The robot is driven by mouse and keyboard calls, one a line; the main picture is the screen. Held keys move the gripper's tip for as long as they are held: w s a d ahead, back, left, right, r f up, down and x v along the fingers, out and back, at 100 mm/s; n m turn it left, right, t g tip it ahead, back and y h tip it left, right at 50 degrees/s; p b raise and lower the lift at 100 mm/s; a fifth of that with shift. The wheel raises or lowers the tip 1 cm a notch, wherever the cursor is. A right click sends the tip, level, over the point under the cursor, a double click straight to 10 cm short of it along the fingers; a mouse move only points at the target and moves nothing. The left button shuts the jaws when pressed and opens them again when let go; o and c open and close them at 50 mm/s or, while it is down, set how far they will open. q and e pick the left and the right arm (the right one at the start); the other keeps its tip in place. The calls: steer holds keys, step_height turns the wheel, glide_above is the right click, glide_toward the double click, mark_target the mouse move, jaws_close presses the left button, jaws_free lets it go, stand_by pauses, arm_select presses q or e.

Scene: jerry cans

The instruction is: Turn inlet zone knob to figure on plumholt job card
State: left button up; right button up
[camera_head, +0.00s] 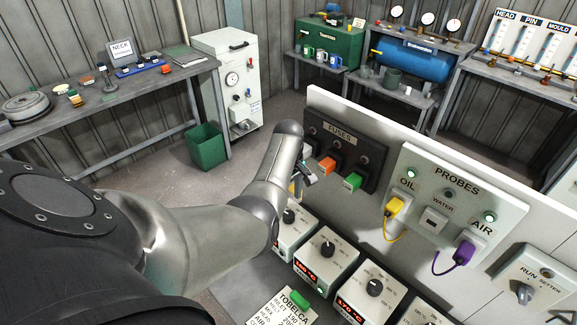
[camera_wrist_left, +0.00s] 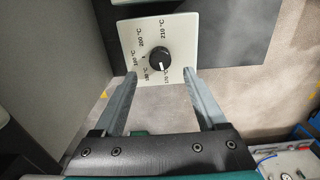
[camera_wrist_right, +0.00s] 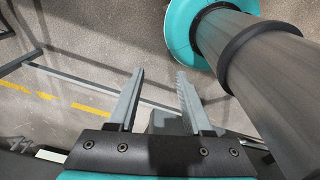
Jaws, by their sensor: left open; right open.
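My left gripper (camera_head: 302,172) is open above the leftmost controller box on the bench. In the left wrist view my left gripper (camera_wrist_left: 162,76) has its fingers apart, with a black knob (camera_wrist_left: 159,58) beyond and between the tips, not gripped. The knob sits on a pale plate (camera_wrist_left: 130,28) with a temperature scale; 200 and 210 °C are readable. In the head view that knob (camera_head: 289,215) is partly beside my arm. A card headed TOBELCA (camera_head: 268,309) lies in front, small print unclear, under a green block (camera_head: 300,299). No Plumholt heading is legible. My right gripper (camera_wrist_right: 160,75) is open and empty.
More knob boxes stand to the right, a middle one (camera_head: 327,251) and another (camera_head: 373,288), with red displays. Behind are a FUSES panel (camera_head: 340,150) and a PROBES panel (camera_head: 458,190) with yellow and purple plugs. A RUN/SETTER switch (camera_head: 524,291) is at right.

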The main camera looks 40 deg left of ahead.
mark_target(288, 214)
arm_select(q)
step_height(288, 214, up, 10)
steer(key=shift+f, duration=0.25)
stand_by(0.6)
